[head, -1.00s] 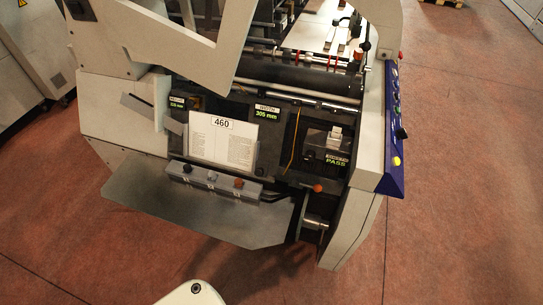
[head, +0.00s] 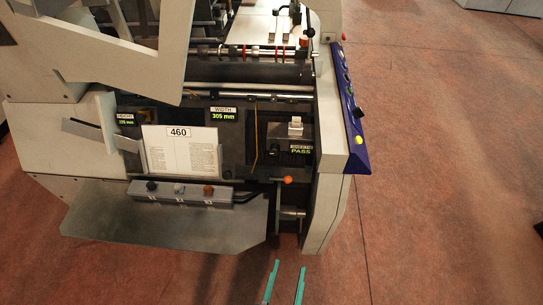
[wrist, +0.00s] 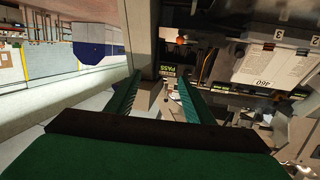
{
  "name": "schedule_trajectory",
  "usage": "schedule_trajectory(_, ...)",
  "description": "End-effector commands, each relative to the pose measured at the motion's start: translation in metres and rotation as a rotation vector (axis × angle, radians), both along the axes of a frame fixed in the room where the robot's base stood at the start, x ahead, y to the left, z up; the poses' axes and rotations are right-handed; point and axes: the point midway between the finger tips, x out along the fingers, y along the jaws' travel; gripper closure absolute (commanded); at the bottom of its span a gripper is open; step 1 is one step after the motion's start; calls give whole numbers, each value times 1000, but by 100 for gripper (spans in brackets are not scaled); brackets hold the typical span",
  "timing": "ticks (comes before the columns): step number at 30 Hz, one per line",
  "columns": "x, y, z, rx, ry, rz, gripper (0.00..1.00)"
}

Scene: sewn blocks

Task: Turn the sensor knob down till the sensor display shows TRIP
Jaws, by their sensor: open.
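The sensor display (head: 301,151) reads PASS in green, at the right end of the machine's dark front panel. It also shows rotated in the wrist view (wrist: 168,72), just beyond my fingers. A pale block (head: 295,127) sits on a dark housing above the display. I cannot make out for certain which part is the sensor knob. My gripper (head: 286,264) has two green fingers, apart and empty, low in the head view, in front of the machine. It also shows in the wrist view (wrist: 158,82), touching nothing that I can see.
An orange ball knob (head: 287,180) sticks out below the display. A grey control box (head: 180,193) with several knobs and a sloping metal plate (head: 165,228) stand left. The white side panel (head: 325,205) bounds the right. A white card (head: 180,155) marked 460 stands left.

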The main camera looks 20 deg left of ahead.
Motion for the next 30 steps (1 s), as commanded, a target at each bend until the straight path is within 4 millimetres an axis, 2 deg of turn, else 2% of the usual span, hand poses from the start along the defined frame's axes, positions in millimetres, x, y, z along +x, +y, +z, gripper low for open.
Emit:
schedule_trajectory(1,20,8,-1,6,-20,15,52)
schedule_trajectory(9,115,53,-1,29,-79,92,52)
schedule_trajectory(15,182,93,15,40,-121,148,52)
schedule_trajectory(18,207,110,25,42,-137,172,52)
schedule_trajectory(22,228,125,34,43,-148,190,52)
schedule_trajectory(30,249,134,39,43,-155,198,52)
